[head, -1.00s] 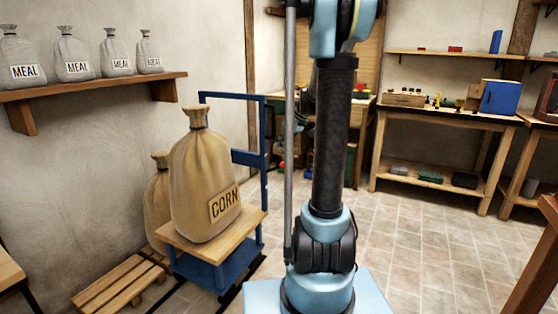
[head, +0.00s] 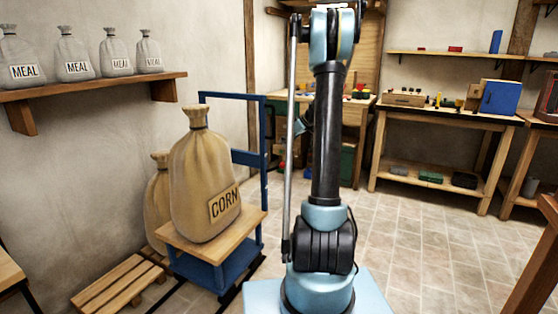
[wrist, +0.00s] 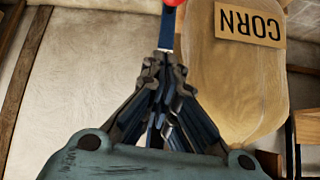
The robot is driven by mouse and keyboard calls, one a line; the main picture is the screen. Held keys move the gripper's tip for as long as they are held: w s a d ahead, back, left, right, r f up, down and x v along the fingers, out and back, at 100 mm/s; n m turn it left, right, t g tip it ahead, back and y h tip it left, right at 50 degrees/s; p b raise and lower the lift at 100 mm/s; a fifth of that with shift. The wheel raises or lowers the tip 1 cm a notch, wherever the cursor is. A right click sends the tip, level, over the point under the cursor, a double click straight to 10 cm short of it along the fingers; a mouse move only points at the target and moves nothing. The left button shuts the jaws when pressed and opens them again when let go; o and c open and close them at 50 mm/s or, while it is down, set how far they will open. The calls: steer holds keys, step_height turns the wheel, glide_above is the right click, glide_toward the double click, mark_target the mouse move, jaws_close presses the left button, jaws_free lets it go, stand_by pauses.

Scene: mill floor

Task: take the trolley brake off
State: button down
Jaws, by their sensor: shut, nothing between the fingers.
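The trolley (head: 265,155) stands left of my arm in the head view, with a blue frame and a wooden deck. A tan CORN sack (head: 204,175) stands upright on the deck. In the wrist view the sack (wrist: 235,75) shows upside down at the right. My gripper (wrist: 157,62) is shut and empty there. A blue bar (wrist: 167,32) with a red knob (wrist: 173,3), which looks like the brake lever, shows just beyond the fingertips. The knob is cut by the top edge. I cannot tell whether the fingers touch the bar. The head view does not clearly show my gripper.
A second sack (head: 157,200) stands behind the trolley by a wooden pallet (head: 118,283). A wall shelf (head: 95,88) holds several MEAL sacks at the left. Workbenches (head: 445,115) line the back. The tiled floor (head: 420,250) at right is clear.

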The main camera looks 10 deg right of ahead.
glide_above(276, 168)
steer(key=d, duration=0.2)
steer(key=shift+w+f, duration=0.1)
steer(key=shift+f, duration=4.35)
steer(key=shift+a, duration=0.2)
